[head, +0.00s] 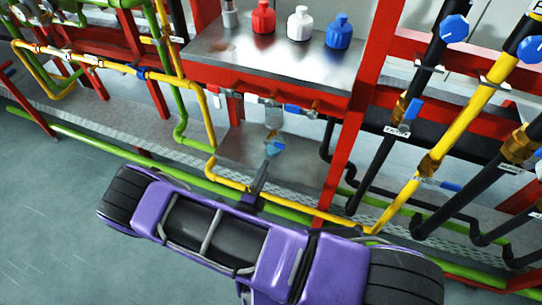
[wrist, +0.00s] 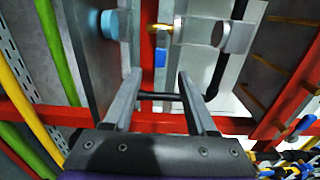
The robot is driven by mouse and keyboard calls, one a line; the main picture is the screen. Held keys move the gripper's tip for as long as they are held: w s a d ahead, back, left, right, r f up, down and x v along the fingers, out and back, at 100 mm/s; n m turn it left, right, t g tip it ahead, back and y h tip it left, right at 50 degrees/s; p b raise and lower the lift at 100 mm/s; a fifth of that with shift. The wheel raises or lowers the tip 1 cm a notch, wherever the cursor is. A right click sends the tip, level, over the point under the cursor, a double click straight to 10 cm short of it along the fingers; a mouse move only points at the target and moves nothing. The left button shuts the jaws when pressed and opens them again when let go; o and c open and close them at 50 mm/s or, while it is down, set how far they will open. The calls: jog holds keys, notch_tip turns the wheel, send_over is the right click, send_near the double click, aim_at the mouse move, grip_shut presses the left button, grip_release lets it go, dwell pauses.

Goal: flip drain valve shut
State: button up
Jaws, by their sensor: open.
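Under the steel counter in the head view, a small fitting with a blue part (head: 275,148) hangs below a grey pipe piece. It may be the drain valve, but I cannot tell its handle position. My gripper (head: 262,176) is mostly hidden behind my purple arm; a dark finger shows just below the blue part. In the wrist view my gripper (wrist: 158,76) is open. A thin black bar (wrist: 160,96) crosses between its fingers, and a small blue piece (wrist: 161,62) with a brass fitting (wrist: 160,27) lies beyond the fingertips. I see nothing gripped.
Red, white and blue bottles (head: 298,23) stand on the steel counter (head: 225,60). A red post (head: 350,150) rises right of the fitting. Yellow and black pipes with blue-handled valves (head: 409,112) slope at the right. Yellow and green pipes run low behind my arm. Open floor (head: 50,230) lies left.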

jog(key=v, duration=0.5)
jog(key=shift+s+a, duration=0.1)
jog(key=shift+s, duration=0.2)
